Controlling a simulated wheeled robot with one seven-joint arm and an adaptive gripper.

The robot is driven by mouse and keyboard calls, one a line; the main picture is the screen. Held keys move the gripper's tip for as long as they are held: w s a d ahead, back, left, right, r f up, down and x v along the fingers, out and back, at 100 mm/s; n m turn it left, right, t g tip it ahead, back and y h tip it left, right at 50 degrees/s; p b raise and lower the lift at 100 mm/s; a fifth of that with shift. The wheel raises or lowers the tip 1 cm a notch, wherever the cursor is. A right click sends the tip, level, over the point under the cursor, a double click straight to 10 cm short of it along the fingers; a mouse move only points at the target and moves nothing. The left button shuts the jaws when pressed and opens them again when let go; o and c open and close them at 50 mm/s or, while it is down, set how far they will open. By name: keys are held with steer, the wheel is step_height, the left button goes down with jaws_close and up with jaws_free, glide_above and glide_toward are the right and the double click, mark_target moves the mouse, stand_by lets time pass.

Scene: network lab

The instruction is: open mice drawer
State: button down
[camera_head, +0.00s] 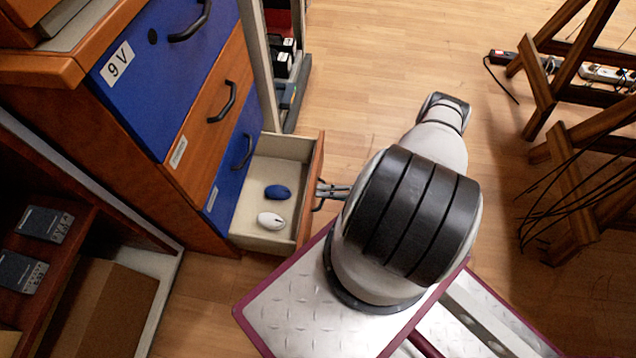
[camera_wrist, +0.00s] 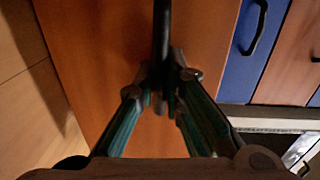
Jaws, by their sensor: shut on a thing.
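The mice drawer (camera_head: 301,178) is pulled out of the cabinet, with a brown wooden front and a pale inside. A blue mouse (camera_head: 277,192) and a white mouse (camera_head: 271,221) lie in it. My gripper (camera_head: 322,191) is at the outer side of the drawer front, partly hidden by my arm in the head view. In the wrist view my gripper (camera_wrist: 165,92) has its fingers closed on the dark drawer handle (camera_wrist: 162,40), in front of the brown drawer front (camera_wrist: 100,60).
The cabinet has a blue drawer (camera_head: 165,70) labelled "9 V", a brown drawer (camera_head: 212,120) and a lower blue drawer (camera_head: 236,165), all shut. Wooden trestles (camera_head: 570,60) with cables stand at the right. Wooden floor (camera_head: 400,50) is clear behind my arm.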

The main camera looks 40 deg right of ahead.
steer(key=shift+b+v, duration=0.5)
steer(key=shift+v, duration=2.3)
steer(key=shift+f, duration=0.25)
steer(key=c, duration=1.7)
jaws_free()
steer(key=shift+o, duration=0.2)
